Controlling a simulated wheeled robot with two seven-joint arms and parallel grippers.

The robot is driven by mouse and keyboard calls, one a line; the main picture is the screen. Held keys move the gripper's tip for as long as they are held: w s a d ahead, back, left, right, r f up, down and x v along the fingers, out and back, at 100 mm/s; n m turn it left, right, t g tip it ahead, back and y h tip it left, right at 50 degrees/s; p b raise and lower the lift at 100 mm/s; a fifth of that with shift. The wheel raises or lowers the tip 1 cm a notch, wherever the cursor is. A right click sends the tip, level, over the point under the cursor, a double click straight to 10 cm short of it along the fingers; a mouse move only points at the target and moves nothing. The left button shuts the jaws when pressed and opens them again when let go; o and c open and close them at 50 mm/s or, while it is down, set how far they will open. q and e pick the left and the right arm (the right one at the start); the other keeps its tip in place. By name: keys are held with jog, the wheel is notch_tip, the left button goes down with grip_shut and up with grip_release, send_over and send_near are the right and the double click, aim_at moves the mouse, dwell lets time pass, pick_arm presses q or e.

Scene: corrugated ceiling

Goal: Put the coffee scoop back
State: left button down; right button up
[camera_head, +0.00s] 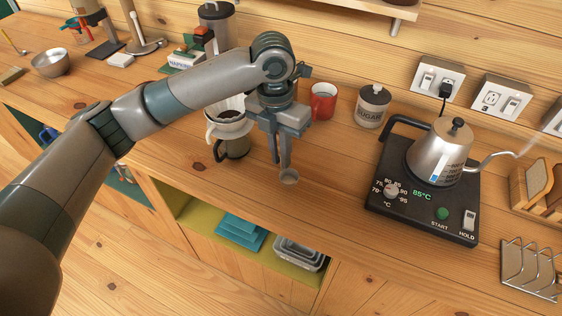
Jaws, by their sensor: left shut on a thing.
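My left gripper (286,160) reaches in from the left and points down over the wooden counter. It is shut on the coffee scoop (289,177), a small round metal cup that shows just below the fingertips. The scoop's handle is mostly hidden by the fingers. Close to the left of the gripper, a white dripper (229,122) with dark coffee in it sits on a dark mug (235,148). My right gripper is not in view.
A red mug (323,101) and a sugar jar (373,106) stand behind the gripper. A kettle (439,153) sits on its black base (421,200) to the right. A metal bowl (51,63) is at the far left. The counter (330,190) between gripper and kettle is clear.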

aim_at(282, 171)
pick_arm(q)
jog(key=shift+s+f+p, duration=0.1)
jog(key=shift+f+p, duration=0.65)
jog(key=shift+f, duration=1.25)
jog(key=shift+f, duration=0.15)
jog(key=c, duration=1.8)
grip_release()
jog(key=r+b, duration=0.1)
jog(key=r, duration=0.2)
jog(key=r+b, duration=0.1)
jog(key=r, duration=0.3)
jog(key=r+b, duration=0.1)
jog(key=r, duration=0.3)
jog(key=shift+w+a+r, duration=0.1)
jog(key=shift+w+a, duration=0.2)
jog(key=shift+r+b, duration=0.3)
jog(key=shift+r, duration=0.25)
